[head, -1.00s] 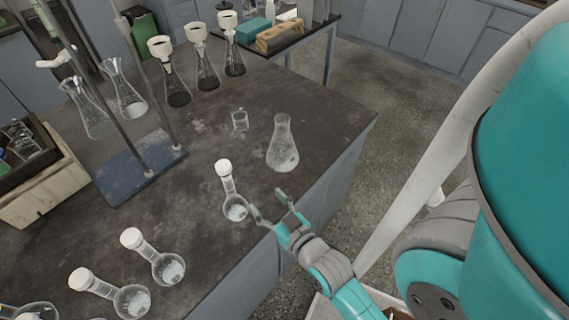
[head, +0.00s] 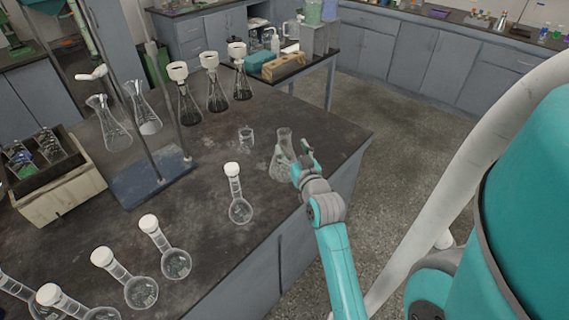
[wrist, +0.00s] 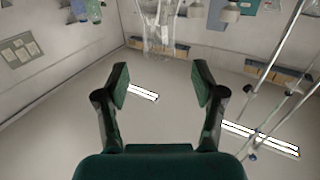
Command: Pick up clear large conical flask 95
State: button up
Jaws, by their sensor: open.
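The clear large conical flask (head: 283,143) stands upright near the right edge of the dark bench in the head view. My gripper (head: 303,161) is beside it on its right, and the fingers overlap part of its body. In the wrist view my gripper (wrist: 162,78) has its two fingers spread, with nothing between them. A clear glass shape, probably the flask (wrist: 158,28), shows at the top centre, beyond the fingertips. I cannot tell whether a finger touches the glass.
A small clear beaker (head: 246,138) stands behind and left of the flask. A white-capped round flask (head: 240,210) is in front to the left. Several funnel-topped flasks (head: 216,95) stand at the back. A blue-based stand (head: 150,182) is further left.

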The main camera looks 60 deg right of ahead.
aim_at(286, 138)
jog(key=shift+x, duration=3.75)
jog(key=shift+f, duration=0.1)
grip_shut()
